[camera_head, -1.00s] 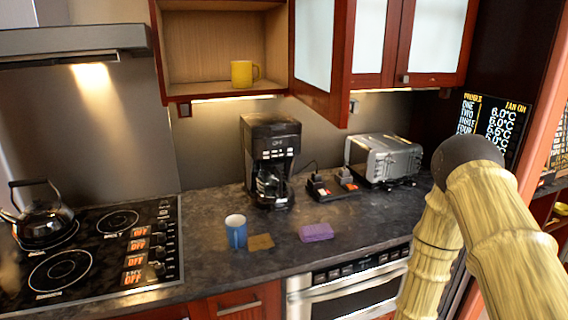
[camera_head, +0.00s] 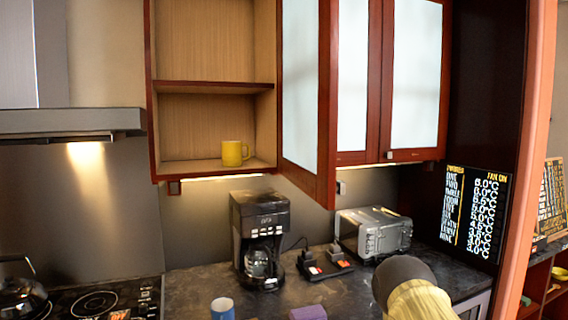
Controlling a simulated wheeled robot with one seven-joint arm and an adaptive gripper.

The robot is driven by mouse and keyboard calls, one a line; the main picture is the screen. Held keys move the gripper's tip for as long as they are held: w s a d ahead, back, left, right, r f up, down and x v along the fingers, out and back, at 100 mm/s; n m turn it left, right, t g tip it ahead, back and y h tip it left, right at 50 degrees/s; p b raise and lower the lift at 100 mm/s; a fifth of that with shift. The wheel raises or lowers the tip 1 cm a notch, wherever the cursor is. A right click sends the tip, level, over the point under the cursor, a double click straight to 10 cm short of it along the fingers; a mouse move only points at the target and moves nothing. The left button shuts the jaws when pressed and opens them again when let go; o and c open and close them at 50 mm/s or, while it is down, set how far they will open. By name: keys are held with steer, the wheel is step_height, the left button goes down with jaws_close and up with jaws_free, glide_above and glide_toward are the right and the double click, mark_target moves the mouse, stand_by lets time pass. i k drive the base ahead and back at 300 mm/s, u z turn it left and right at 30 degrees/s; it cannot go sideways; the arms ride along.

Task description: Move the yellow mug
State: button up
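The yellow mug (camera_head: 235,153) stands upright on the bottom shelf of an open wall cabinet (camera_head: 213,87), near the right side of the shelf. Its handle points right. The cabinet's glass door (camera_head: 301,90) is swung open on the right. I see no gripper fingers in this view.
Below the cabinet, a black coffee maker (camera_head: 259,238), a toaster (camera_head: 374,232), a blue mug (camera_head: 222,308) and a purple block (camera_head: 308,313) stand on the dark counter. A range hood (camera_head: 70,122) juts out at left.

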mark_target(232, 150)
steer(key=u, duration=0.05)
steer(key=k, duration=1.05)
steer(key=z, duration=1.1)
steer(key=i, duration=1.95)
steer(key=u, duration=1.25)
steer(key=i, duration=0.55)
steer(key=u, duration=0.45)
